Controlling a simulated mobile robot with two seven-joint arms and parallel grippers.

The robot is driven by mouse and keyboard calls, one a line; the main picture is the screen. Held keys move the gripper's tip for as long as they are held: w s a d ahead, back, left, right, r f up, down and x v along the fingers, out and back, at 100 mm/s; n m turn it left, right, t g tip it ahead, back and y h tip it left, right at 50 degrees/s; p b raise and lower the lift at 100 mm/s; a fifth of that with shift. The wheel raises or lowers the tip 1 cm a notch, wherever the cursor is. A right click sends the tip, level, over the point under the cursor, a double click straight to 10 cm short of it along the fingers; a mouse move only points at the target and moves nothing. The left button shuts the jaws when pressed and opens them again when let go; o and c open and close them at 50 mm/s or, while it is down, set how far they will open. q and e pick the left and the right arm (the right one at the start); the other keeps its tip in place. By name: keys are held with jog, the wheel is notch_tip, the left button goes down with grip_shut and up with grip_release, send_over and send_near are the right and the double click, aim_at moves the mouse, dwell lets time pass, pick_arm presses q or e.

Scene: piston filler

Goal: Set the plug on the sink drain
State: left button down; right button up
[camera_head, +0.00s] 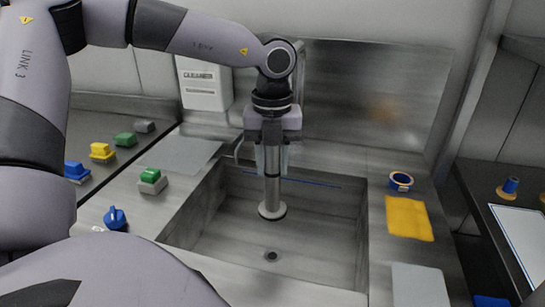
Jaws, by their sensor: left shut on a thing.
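My left gripper (273,160) points straight down over the sink (325,225). It is shut on the plug (271,210), a grey upright rod with a round, pale disc at its lower end. The plug appears to hang inside the basin, with its disc behind the drain in the picture and apart from it. The drain (271,256) is a small dark round hole in the basin floor and is uncovered. My right gripper is not in view.
Several coloured blocks (102,152) stand on the left counter. A blue knob (115,218) is left of the basin. A white cleaner dispenser (204,85) hangs on the back wall.

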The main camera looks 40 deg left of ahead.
pick_arm(q)
jog(key=b, duration=0.4)
send_over(273, 206)
jog(key=w+a, duration=0.1)
jog(key=shift+f, duration=2.2)
notch_tip(273, 206, down, 7)
jog(key=b, duration=0.6)
jog(key=shift+r+b, duration=0.2)
jog(key=shift+b, duration=0.2)
jog(key=shift+f+b, duration=0.25)
jog(key=shift+b, duration=0.05)
notch_tip(273, 206, down, 3)
jog(key=b, duration=0.3)
jog(key=shift+f, duration=0.2)
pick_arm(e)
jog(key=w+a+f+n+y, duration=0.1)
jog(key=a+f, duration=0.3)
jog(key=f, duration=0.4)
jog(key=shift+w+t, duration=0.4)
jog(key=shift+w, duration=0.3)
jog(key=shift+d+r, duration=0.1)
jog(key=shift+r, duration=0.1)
pick_arm(q)
jog(key=shift+w+b, duration=0.1)
jog(key=shift+b, duration=0.35)
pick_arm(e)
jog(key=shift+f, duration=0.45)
pick_arm(q)
jog(key=shift+f, duration=0.1)
